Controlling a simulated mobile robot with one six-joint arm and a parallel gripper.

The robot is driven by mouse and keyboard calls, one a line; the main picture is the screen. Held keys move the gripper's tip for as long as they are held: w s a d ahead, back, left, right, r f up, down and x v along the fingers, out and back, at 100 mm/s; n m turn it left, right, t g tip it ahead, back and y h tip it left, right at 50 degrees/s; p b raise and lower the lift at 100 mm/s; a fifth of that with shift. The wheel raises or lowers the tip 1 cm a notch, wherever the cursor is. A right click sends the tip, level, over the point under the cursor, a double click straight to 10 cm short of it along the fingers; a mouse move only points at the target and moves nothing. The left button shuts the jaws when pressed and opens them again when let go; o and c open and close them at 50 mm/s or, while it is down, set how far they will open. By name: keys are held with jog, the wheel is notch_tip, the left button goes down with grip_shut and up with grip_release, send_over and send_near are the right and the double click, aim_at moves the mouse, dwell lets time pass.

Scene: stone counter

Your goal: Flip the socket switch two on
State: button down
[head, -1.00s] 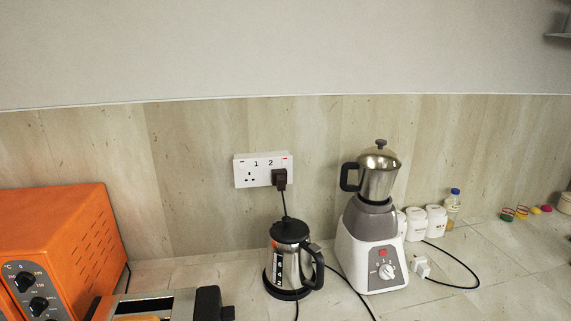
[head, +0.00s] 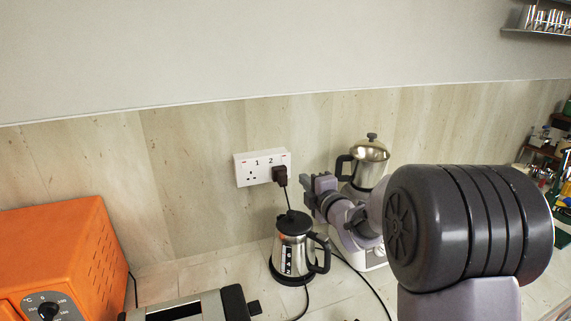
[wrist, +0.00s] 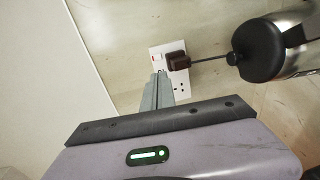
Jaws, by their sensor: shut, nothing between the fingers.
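The white double socket (head: 245,174) is on the wall, marked 1 and 2 along its top, with small red marks at its upper corners. A dark plug (head: 280,174) sits in the right socket, under the 2. In the wrist view the socket plate (wrist: 183,83) appears turned sideways, with the brown plug (wrist: 178,61) toward its top. My gripper (head: 310,188) is to the right of the socket in the head view. In the wrist view its shut, empty fingers (wrist: 160,78) overlap the plate's left edge. I cannot tell their distance from it. The position of switch two is too small to read.
A steel kettle (head: 293,254) stands below the socket, its cord rising to the plug. A blender (head: 371,163) stands behind my arm. An orange oven (head: 60,245) and a toaster (head: 185,306) are at the left front. The wall left of the socket is clear.

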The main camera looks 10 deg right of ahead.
aim_at(285, 162)
jog(key=x, duration=1.4)
jog(key=shift+r, duration=0.1)
